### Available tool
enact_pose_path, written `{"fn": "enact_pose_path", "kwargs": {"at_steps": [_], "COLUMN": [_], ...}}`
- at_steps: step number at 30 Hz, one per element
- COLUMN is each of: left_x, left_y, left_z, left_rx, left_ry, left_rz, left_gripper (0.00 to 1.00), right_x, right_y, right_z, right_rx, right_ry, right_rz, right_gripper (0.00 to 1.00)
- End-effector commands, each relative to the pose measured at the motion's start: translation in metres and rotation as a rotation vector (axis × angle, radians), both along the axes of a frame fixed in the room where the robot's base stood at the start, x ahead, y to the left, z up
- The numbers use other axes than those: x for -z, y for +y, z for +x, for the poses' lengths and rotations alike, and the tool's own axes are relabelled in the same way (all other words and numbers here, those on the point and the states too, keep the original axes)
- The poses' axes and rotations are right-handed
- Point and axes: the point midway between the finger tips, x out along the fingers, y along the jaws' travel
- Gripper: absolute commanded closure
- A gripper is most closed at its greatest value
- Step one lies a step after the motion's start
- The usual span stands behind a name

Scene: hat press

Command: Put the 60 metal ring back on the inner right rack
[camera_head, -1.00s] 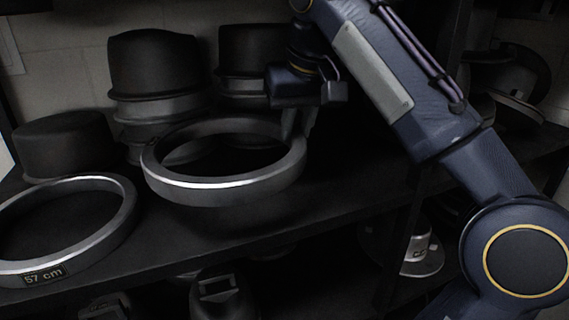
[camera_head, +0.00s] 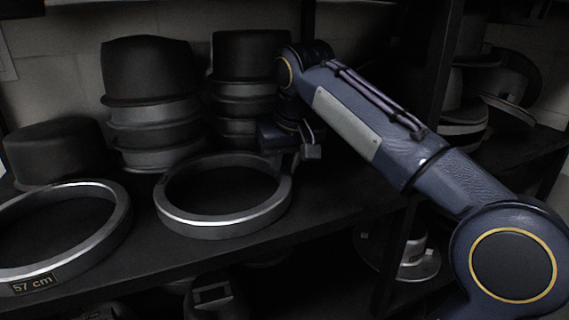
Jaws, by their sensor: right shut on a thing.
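A large metal ring (camera_head: 224,226) is at the centre-left of the head view, at the right part of the dark shelf (camera_head: 150,252). No label shows on its visible side. My right gripper (camera_head: 286,168) is shut on the ring's back right rim; its fingertips are dark and partly hidden. The ring lies nearly level, at or very close to the shelf surface; I cannot tell whether it touches. A second metal ring labelled "57 cm" (camera_head: 112,222) lies to its left on the same shelf. My left gripper is not in view.
Stacked dark hat blocks (camera_head: 150,75) and another stack (camera_head: 250,60) stand behind the rings. A low dark block (camera_head: 58,150) is at the left. A dark upright post (camera_head: 432,85) stands right of centre, with hats (camera_head: 462,115) beyond it. A narrow gap separates the rings.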

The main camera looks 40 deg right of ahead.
Motion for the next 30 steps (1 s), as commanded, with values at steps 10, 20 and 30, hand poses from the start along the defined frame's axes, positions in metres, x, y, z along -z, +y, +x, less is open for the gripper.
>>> {"fn": "enact_pose_path", "kwargs": {"at_steps": [10,20,30], "left_x": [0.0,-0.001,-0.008], "left_y": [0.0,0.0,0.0], "left_z": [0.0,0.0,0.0], "left_rx": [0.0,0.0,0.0], "left_ry": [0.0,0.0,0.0], "left_rz": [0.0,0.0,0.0], "left_gripper": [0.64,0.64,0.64], "right_x": [0.001,-0.013,-0.062], "right_y": [0.0,0.002,0.008], "right_z": [0.0,-0.004,-0.024], "right_rx": [0.0,-0.001,0.0], "right_ry": [0.0,-0.003,-0.002], "right_rz": [0.0,0.0,0.0], "right_gripper": [0.59,0.59,0.59]}}
